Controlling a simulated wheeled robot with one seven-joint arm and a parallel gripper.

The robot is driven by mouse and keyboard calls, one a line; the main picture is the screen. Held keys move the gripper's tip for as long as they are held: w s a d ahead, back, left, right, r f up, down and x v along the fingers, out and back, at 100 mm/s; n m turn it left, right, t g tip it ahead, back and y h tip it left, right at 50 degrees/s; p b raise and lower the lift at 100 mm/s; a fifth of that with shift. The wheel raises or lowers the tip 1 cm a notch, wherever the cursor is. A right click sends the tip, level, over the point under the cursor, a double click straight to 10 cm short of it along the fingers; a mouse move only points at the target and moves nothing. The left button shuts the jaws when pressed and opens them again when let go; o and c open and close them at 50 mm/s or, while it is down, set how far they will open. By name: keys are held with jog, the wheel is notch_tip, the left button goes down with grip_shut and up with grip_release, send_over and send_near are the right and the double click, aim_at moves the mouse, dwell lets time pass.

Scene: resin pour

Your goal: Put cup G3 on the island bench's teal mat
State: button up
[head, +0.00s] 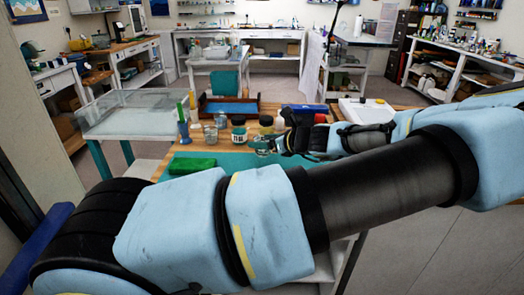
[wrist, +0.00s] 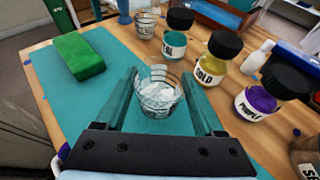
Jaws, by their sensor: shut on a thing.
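My gripper (wrist: 163,95) is shut on a clear cup (wrist: 158,97) with pale contents, one finger on each side of it. No label on this cup is readable, so I cannot tell whether it is G3. The cup is upright over the teal mat (wrist: 103,122); I cannot tell whether its base touches the mat. In the head view the cup (head: 262,147) and gripper (head: 280,144) are small, above the right part of the mat (head: 232,163), and my arm hides the near part of the bench.
A green block (wrist: 79,56) lies on the mat's left part. Beyond the mat stand another clear cup (wrist: 146,23), a teal jar (wrist: 174,42), a gold jar (wrist: 213,66), a purple jar (wrist: 262,98) and a white bottle (wrist: 257,57). The mat around the held cup is bare.

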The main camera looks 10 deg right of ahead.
aim_at(269, 151)
jog(key=shift+f, duration=1.75)
jog(key=shift+f, duration=0.1)
jog(key=o, duration=1.3)
jog(key=shift+s+d, duration=0.1)
jog(key=b+v, duration=0.2)
jog(key=v, duration=0.8)
jog(key=shift+s+d, duration=0.15)
jog(key=shift+s+d+r, duration=0.3)
jog(key=shift+s+r, duration=0.2)
